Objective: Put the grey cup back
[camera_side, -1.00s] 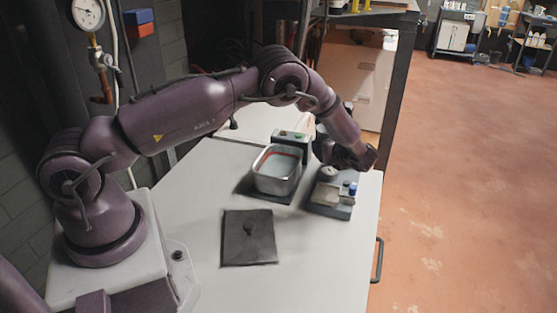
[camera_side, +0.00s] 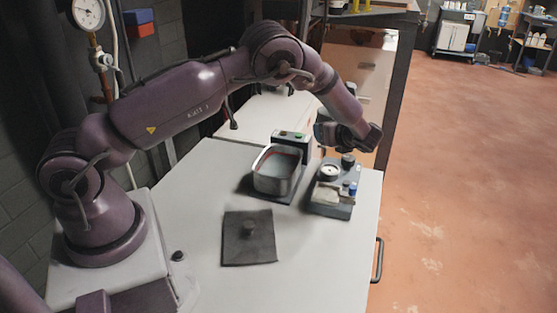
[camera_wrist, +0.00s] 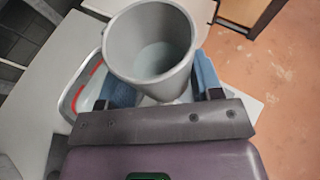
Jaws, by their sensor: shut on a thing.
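The grey cup (camera_wrist: 150,45) is a tapered, open-topped cup and looks empty inside. It fills the upper middle of the wrist view. My gripper (camera_wrist: 163,78) is shut on it, with a blue-padded finger on each side of the cup. In the side view my gripper (camera_side: 322,134) is above the table's far right part, raised behind the small grey tray (camera_side: 322,208). The cup is mostly hidden by my wrist there, so its exact tilt is hard to tell.
A metal pan (camera_side: 266,184) with a red line inside stands left of the grey tray. A dark square lid (camera_side: 236,252) with a knob lies in front. The front table is clear.

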